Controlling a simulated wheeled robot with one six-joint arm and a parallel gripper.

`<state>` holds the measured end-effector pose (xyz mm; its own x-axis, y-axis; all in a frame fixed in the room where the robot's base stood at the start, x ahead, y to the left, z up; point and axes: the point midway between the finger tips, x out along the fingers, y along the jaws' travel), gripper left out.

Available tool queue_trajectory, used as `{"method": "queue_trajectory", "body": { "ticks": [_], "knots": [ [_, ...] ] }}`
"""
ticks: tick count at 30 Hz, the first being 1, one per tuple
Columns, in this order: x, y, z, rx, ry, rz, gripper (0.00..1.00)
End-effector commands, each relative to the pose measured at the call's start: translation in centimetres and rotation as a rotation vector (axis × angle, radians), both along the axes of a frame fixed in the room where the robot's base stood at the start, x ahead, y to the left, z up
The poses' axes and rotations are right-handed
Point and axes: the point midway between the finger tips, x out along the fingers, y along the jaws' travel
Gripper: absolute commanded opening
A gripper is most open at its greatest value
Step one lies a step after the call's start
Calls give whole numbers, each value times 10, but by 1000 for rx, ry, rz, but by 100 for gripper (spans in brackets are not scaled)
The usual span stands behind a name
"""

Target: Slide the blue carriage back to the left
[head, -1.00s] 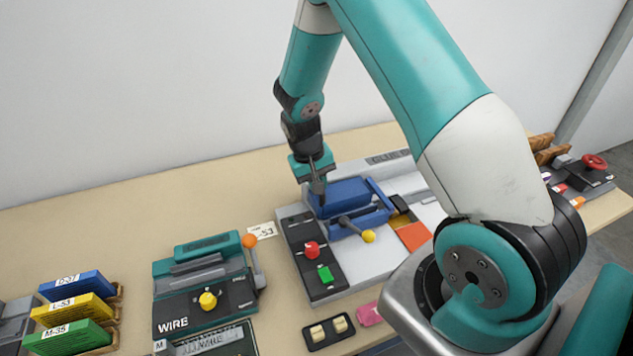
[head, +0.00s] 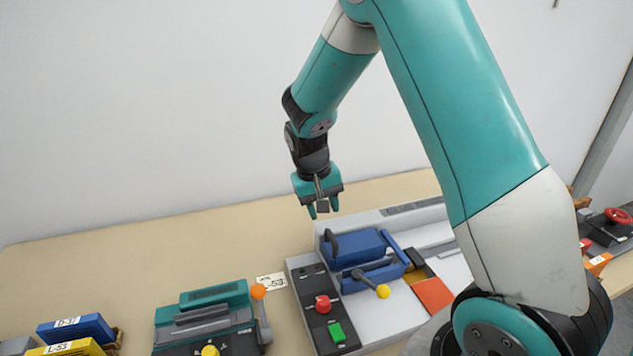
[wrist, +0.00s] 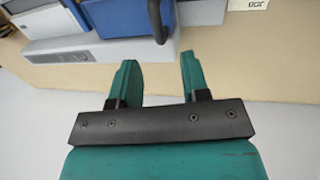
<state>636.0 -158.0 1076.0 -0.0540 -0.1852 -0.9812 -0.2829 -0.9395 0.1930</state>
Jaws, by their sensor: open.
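The blue carriage (head: 352,248) sits at the left end of the grey machine bed, beside the black control panel. A dark upright handle (head: 331,243) stands at its left end. The carriage also shows at the top of the wrist view (wrist: 115,17), with its handle (wrist: 156,20) near the top middle. My gripper (head: 323,212) is open and empty. It hangs above and behind the carriage, apart from it. In the wrist view my two teal fingers (wrist: 160,78) are spread with nothing between them.
The black panel has a red knob (head: 323,304) and a green button (head: 337,332). A yellow-tipped lever (head: 383,292) sticks out in front of the carriage. A teal wire machine (head: 205,318) with an orange-knobbed lever stands to the left. The bench behind is clear.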

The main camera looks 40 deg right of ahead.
Motion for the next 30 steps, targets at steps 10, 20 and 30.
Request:
{"method": "queue_trajectory", "body": {
  "ticks": [10, 20, 30],
  "knots": [
    [5, 14, 72, 0, -3, 1, 42],
    [5, 17, 89, 0, 1, -1, 42],
    [5, 17, 88, 1, 0, -1, 42]
  ]
}}
